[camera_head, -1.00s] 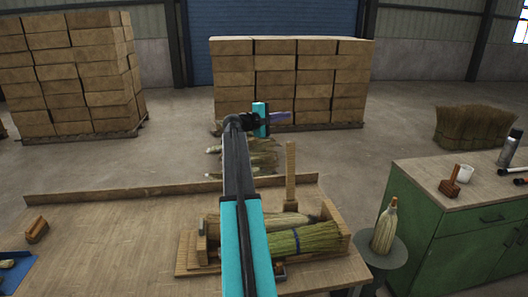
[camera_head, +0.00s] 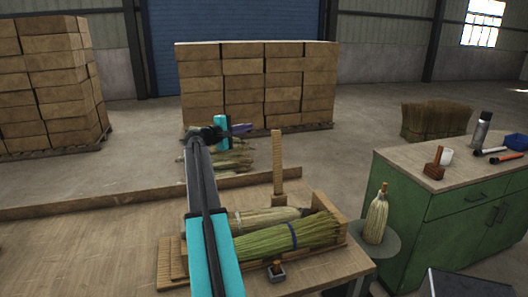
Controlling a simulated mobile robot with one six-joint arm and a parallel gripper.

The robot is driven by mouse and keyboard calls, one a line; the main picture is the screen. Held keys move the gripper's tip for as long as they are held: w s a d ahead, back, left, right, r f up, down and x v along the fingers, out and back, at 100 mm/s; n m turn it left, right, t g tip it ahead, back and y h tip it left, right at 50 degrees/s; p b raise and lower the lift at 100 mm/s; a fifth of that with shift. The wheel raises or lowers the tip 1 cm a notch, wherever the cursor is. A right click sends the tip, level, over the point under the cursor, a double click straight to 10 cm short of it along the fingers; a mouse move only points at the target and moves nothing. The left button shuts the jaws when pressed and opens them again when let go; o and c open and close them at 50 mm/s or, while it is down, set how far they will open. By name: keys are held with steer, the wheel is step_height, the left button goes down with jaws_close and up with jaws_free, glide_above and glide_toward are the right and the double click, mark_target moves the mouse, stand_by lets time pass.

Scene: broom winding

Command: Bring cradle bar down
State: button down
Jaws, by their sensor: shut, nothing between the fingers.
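The cradle (camera_head: 172,258) is a wooden frame on the bench, partly hidden behind my arm. A wooden bar (camera_head: 277,163), which looks like the cradle bar, stands upright at the cradle's back edge. A green broom bundle with a blue band (camera_head: 285,238) lies in the cradle, with a paler bundle (camera_head: 262,220) behind it. My gripper (camera_head: 240,128) is shut and empty, raised in the air. In the picture it is left of the bar's top and apart from it. Its fingertips are small and point right.
A low ledge (camera_head: 130,193) runs along the bench's back. A small metal fitting (camera_head: 277,270) sits at the cradle's front. A broom head (camera_head: 376,215) stands on a round stand at right, before a green cabinet (camera_head: 420,220) with tools. Stacked boxes (camera_head: 255,85) stand far behind.

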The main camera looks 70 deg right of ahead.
step_height(320, 180, down, 8)
steer(key=b, duration=0.6)
steer(key=shift+w+r, duration=0.15)
steer(key=shift+w, duration=0.1)
steer(key=shift+d, duration=0.1)
steer(key=r+p+x, duration=0.1)
steer(key=p+x, duration=0.1)
steer(key=x, duration=0.8)
steer(key=shift+s+a+f+p, duration=0.1)
steer(key=shift+s+a+p, duration=0.5)
steer(key=shift+s+a, duration=0.9)
steer(key=shift+d, duration=0.15)
steer(key=shift+s, duration=0.2)
steer(key=shift+s, duration=0.1)
